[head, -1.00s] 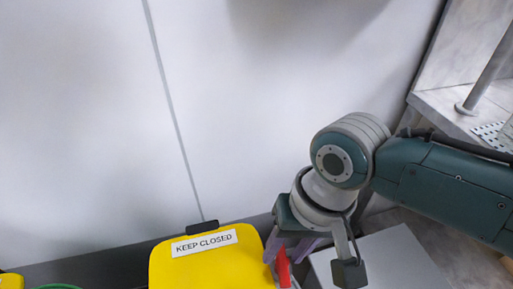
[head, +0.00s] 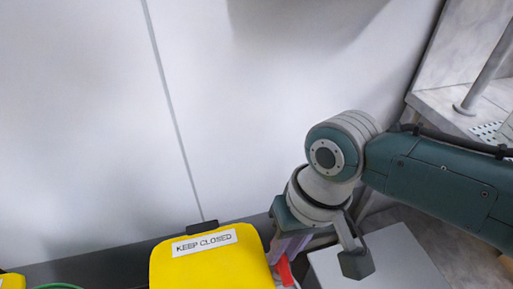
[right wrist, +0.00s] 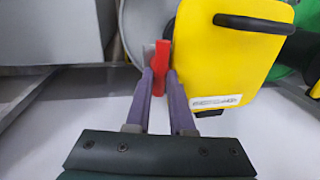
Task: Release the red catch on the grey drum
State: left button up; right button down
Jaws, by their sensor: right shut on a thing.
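The red catch (head: 286,272) is at the bottom of the head view, beside the right edge of a yellow lid (head: 209,264) labelled "KEEP CLOSED". In the right wrist view the red catch (right wrist: 161,56) stands between the purple fingers of my right gripper (right wrist: 160,82), which is shut on it. The grey drum (right wrist: 136,22) shows partly behind the catch and the yellow lid. In the head view my right gripper (head: 284,254) reaches down to the catch, and its tips are partly hidden. My left gripper is not in view.
A grey box (head: 375,262) stands just right of the catch. A pale wall (head: 90,120) rises behind. A shelf (head: 450,105) is at the upper right. A green drum part (head: 58,286) and another yellow piece (head: 10,281) show at the lower left.

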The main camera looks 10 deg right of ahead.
jog(key=shift+n, duration=0.3)
jog(key=c, duration=0.8)
grip_release()
jog(key=r+p, duration=0.1)
jog(key=r, duration=0.2)
jog(key=d+r+p, duration=0.1)
jog(key=r, duration=0.2)
jog(key=d+r+p, duration=0.1)
jog(key=r, duration=0.2)
jog(key=shift+r, duration=0.4)
